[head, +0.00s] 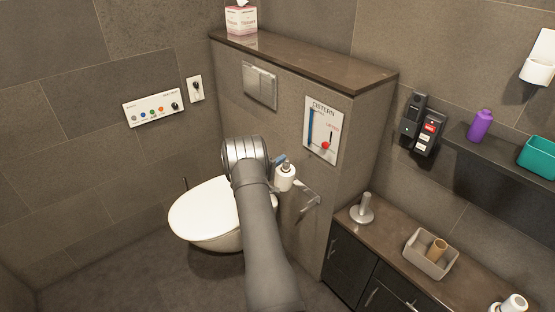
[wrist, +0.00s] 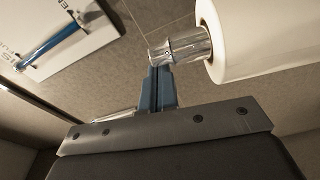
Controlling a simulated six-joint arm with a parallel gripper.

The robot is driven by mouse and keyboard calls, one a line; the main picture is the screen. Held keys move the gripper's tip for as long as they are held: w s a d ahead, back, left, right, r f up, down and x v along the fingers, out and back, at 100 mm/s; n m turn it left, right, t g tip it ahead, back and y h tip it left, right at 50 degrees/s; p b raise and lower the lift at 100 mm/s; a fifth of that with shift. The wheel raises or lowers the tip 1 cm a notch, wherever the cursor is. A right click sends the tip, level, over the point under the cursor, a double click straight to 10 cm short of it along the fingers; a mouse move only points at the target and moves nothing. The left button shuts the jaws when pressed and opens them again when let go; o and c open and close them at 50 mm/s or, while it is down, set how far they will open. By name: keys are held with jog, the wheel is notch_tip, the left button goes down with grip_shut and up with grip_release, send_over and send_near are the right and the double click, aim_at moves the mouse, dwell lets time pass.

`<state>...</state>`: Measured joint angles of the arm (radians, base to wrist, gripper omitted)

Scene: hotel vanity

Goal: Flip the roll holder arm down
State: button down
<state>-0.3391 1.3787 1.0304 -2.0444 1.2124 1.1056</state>
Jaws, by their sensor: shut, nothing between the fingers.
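The roll holder's metal arm carries a white paper roll (head: 285,179); the roll looks upright, with a metal end above it. A shiny bracket (head: 310,198) sits on the wall to its right. In the wrist view the arm's chrome end (wrist: 180,48) sticks out of the white roll (wrist: 268,38). My gripper (head: 281,160) is just above and beside that end in the head view, partly hidden by my wrist. In the wrist view its blue fingers (wrist: 157,75) are shut and empty, their tips at the chrome end; I cannot tell whether they touch it.
The cistern panel (head: 323,130) with a blue bar and red knob is on the wall close behind. The toilet (head: 205,213) is to the left. A counter (head: 385,235) on the right holds a metal stand (head: 362,208) and a bin with a cardboard tube (head: 431,254).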

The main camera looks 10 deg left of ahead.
jog(key=shift+s+d+f+m, duration=0.15)
jog(key=shift+s+d+m, duration=0.5)
jog(key=shift+s+d, duration=0.05)
jog(key=shift+s+d+f+m, duration=0.1)
jog(key=shift+s+d+m, duration=0.55)
jog(key=s+d+f+m+h, duration=0.1)
jog(key=s+d+f+m, duration=0.3)
jog(key=f, duration=0.4)
jog(key=s+d+f+m, duration=0.4)
jog(key=s+d+f, duration=0.1)
jog(key=f, duration=0.2)
jog(key=shift+s+d+f+m+h, duration=0.2)
jog(key=shift+s+f+m+h, duration=0.05)
jog(key=shift+f+m+h, duration=0.15)
jog(key=shift+s+d+f, duration=0.1)
jog(key=shift+s+f, duration=0.05)
jog(key=shift+f, duration=0.1)
dwell(0.3)
notch_tip(320, 180, up, 5)
jog(key=v, duration=0.9)
jog(key=shift+w+a+f, duration=0.3)
jog(key=shift+a, duration=0.05)
